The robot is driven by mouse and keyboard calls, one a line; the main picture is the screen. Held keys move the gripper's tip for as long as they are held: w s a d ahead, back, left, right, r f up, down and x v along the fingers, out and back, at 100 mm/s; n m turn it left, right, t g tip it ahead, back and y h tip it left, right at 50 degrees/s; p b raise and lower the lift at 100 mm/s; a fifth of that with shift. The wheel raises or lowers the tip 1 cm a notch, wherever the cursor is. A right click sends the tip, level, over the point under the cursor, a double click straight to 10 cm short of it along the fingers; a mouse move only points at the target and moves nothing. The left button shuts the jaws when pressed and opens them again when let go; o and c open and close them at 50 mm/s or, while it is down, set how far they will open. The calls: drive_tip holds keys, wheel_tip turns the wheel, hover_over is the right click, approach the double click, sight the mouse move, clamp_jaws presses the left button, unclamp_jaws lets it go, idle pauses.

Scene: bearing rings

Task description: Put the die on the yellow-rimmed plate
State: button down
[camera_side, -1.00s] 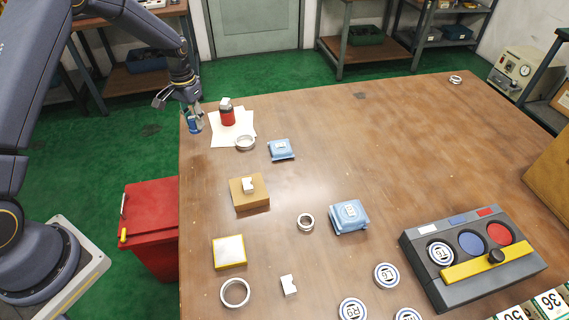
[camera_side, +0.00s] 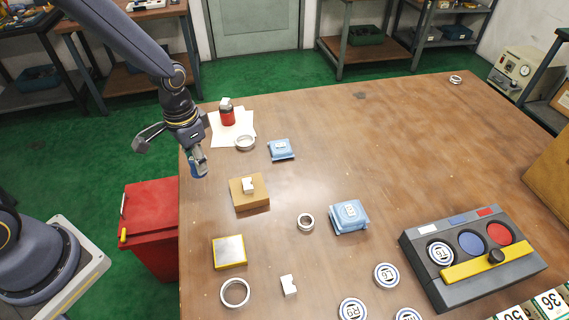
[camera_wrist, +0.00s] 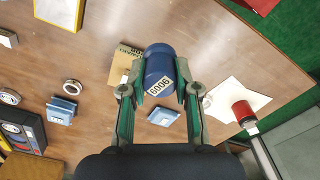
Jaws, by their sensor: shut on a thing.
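My gripper (camera_side: 194,150) is shut on a blue cylinder with a pale number label, which I take to be the die (camera_side: 199,167). It is held at the table's left edge, short of the cardboard box, apparently above the surface. In the wrist view the die (camera_wrist: 158,72) sits between both fingers (camera_wrist: 155,92). The yellow-rimmed plate (camera_side: 229,252), square with a pale top, lies near the table's left edge, nearer the side camera than my gripper. It also shows at the top of the wrist view (camera_wrist: 60,11). Nothing is on it.
A cardboard box (camera_side: 249,199) with a white block on top stands between my gripper and the plate. Metal rings and blue packets lie around. A red bin (camera_side: 151,213) stands beside the table.

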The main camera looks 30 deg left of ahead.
drive_tip(key=s+d+m, duration=0.6)
drive_tip(key=s+d, duration=0.3)
drive_tip(key=d, duration=0.4)
hover_over(230, 250)
wheel_tip(230, 250, down, 8)
drive_tip(key=shift+f, duration=0.2)
drive_tip(key=shift+f, duration=0.15)
drive_tip(key=c, duration=0.9)
unclamp_jaws()
drive_tip(key=shift+o, duration=0.3)
